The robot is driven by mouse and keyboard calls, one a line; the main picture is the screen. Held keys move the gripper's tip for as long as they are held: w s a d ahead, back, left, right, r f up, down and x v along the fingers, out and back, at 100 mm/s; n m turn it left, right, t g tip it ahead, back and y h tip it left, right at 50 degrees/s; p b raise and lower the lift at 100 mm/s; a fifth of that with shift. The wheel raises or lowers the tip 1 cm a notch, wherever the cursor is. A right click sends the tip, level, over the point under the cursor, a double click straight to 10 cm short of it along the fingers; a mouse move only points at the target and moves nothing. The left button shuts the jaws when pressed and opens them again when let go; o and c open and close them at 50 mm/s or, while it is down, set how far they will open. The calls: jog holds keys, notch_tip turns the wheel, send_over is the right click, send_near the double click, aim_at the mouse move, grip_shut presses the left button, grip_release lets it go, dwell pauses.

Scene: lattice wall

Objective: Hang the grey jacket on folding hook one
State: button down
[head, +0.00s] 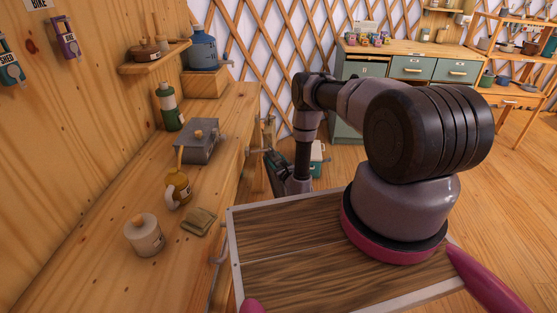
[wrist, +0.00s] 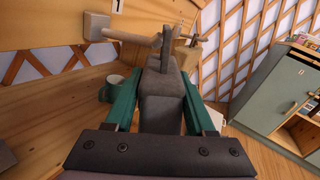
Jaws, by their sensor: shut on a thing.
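The grey jacket (wrist: 160,110) is a dark grey folded shape held upright between the green fingers of my gripper (wrist: 158,88) in the wrist view. A narrow loop (wrist: 166,50) stands up from its top. Folding hook one (wrist: 130,37), a wooden peg on a block under a "1" label, sticks out from the wall at the upper left. Its tip overlaps the loop in the picture; I cannot tell whether it passes through. In the head view my gripper (head: 277,163) is low beside the bench end, and the jacket is mostly hidden there.
Another peg (wrist: 192,38) stands farther along to the right. The wooden bench (head: 110,215) holds jars, a grey box (head: 197,141) and a bottle. A green cabinet (head: 420,70) stands at the back; open floor lies right.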

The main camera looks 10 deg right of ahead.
jog(key=shift+w+a, duration=0.2)
jog(key=shift+a, duration=0.4)
jog(key=shift+w+a, duration=0.2)
jog(key=shift+a, duration=0.4)
jog(key=shift+w+a+f, duration=0.25)
jog(key=shift+a+f, duration=0.25)
jog(key=shift+a, duration=0.15)
jog(key=shift+c, duration=0.8)
grip_release()
jog(key=shift+s+f, duration=0.1)
